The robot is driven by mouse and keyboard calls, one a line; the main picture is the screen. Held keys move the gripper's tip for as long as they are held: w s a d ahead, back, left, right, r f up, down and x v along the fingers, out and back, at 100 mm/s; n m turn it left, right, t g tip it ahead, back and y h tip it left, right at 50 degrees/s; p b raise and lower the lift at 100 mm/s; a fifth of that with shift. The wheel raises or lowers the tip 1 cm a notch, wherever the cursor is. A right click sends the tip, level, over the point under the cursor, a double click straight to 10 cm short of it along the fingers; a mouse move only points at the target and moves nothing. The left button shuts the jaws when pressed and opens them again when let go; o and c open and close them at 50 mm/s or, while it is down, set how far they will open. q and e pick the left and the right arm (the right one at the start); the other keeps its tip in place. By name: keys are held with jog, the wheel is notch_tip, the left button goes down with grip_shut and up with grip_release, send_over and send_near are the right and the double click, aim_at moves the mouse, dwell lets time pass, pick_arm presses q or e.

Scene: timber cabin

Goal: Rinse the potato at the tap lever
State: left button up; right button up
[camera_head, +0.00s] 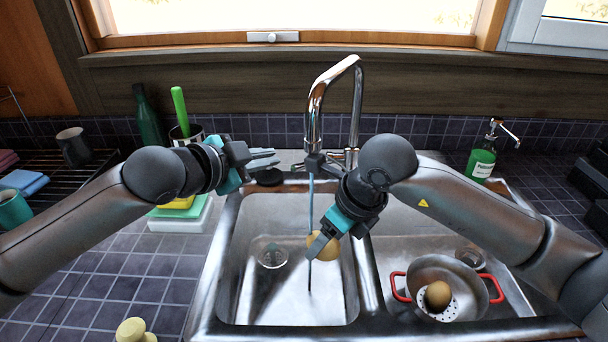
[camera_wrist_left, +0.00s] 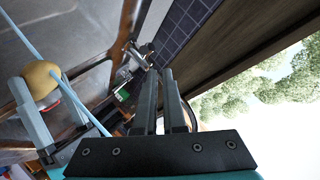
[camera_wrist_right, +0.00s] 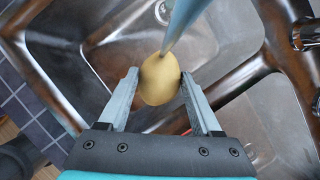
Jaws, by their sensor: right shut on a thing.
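The potato (camera_head: 322,246) is in my right gripper (camera_head: 318,250), held over the left basin of the sink (camera_head: 230,260). The right wrist view shows the potato (camera_wrist_right: 160,80) between the two fingers. A thin blue water stream (camera_head: 311,205) runs down from the chrome tap (camera_head: 314,105) and meets the potato. The tap lever (camera_head: 345,157) is near the tap's base, partly hidden by my right arm. My left gripper (camera_head: 272,158) is empty, its fingers close together, left of the tap base. In the left wrist view the potato (camera_wrist_left: 41,80) shows beside the stream.
A colander (camera_head: 408,288) with red handles holds another brown, round item (camera_head: 437,294) in the right basin. A green soap bottle (camera_head: 481,163) stands behind at right. A white tray with sponges (camera_head: 180,215) lies left of the sink.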

pick_arm(q)
jog(key=r+n, duration=0.2)
jog(key=r+n+g, duration=0.1)
jog(key=shift+d+r+h, duration=0.25)
jog(key=shift+r+h, duration=0.05)
jog(key=shift+r, duration=0.05)
grip_shut()
jog(key=n+g, duration=0.1)
send_over(298, 166)
jog(key=d, duration=0.1)
notch_tip(298, 166, down, 3)
jog(key=f, duration=0.2)
jog(key=a+f, duration=0.1)
jog(key=f, duration=0.1)
jog(key=shift+f, duration=0.15)
